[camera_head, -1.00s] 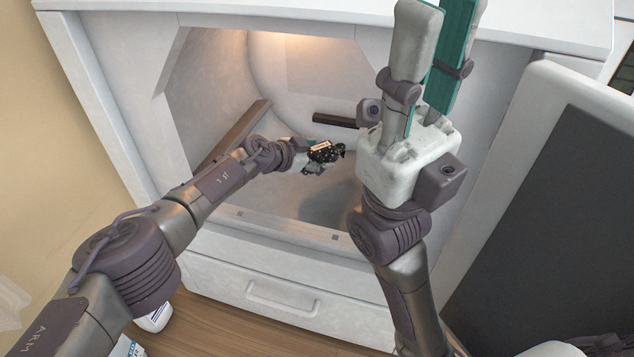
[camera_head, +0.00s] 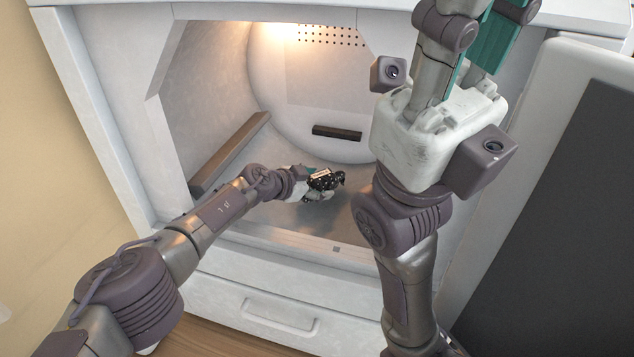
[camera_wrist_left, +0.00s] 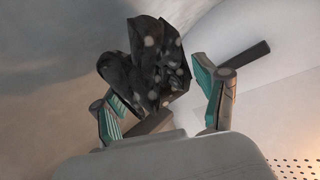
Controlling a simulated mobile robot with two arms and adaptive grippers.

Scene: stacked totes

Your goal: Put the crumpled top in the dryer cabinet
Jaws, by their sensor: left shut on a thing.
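The crumpled top (camera_head: 326,181) is black with pale spots. It is inside the open dryer cabinet (camera_head: 215,262), low over the cabinet floor; I cannot tell whether it touches. My left gripper (camera_wrist_left: 165,95) is shut on the top, which bunches up between its teal-padded fingers in the left wrist view (camera_wrist_left: 145,62). In the head view my left forearm reaches in over the front sill and partly hides the gripper. My right gripper (camera_head: 470,45) is raised in front of the cabinet's right side, empty as far as it shows, with its fingertips cut off by the picture's top edge.
A dark bar (camera_head: 337,132) lies at the back of the cabinet and a brown ledge (camera_head: 230,153) runs along its left wall. A white-framed dark panel (camera_head: 560,200) stands at the right. A drawer (camera_head: 280,318) is below the opening. The cabinet floor around the top looks clear.

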